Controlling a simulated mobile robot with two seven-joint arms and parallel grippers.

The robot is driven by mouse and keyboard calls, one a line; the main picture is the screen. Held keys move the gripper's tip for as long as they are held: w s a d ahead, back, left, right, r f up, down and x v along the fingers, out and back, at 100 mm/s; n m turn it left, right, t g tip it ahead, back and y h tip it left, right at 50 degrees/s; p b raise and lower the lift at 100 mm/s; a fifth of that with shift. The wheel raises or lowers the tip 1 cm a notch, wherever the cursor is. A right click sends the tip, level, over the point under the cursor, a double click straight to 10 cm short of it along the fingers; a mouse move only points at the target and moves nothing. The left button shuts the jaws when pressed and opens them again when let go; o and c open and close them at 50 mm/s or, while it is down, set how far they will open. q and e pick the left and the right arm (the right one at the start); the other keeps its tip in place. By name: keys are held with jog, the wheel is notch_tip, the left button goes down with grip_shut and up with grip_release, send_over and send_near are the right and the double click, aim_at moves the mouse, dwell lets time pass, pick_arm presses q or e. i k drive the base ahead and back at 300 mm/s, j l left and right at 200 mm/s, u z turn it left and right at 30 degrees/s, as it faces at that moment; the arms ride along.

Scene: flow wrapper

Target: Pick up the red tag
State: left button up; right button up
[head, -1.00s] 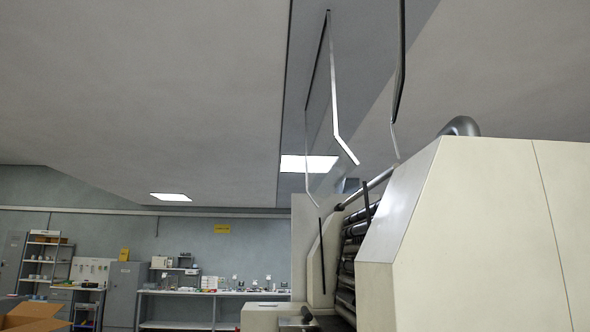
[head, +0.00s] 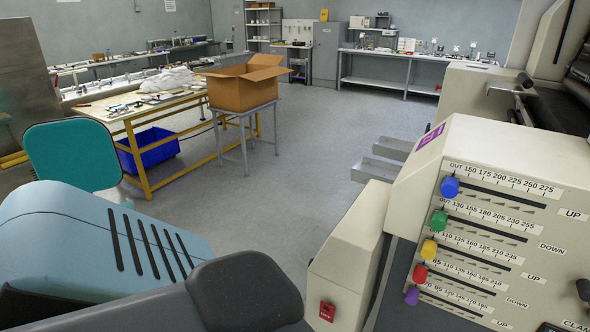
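A small red tag (head: 327,311) with pale marking shows at the bottom of the head view, right of the middle. It is against the front face of a cream machine housing (head: 340,260), low down. I cannot tell how it is fixed there. Neither of my grippers is in view.
A cream control panel (head: 490,215) with coloured knobs, one of them red (head: 420,273), rises right of the tag. A yellow-framed table (head: 150,110), a blue bin (head: 150,147), a teal chair back (head: 72,155) and an open cardboard box (head: 243,88) stand left. Grey floor is clear mid-view.

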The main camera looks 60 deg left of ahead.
aim_at(328, 315)
jog(key=u, duration=1.4)
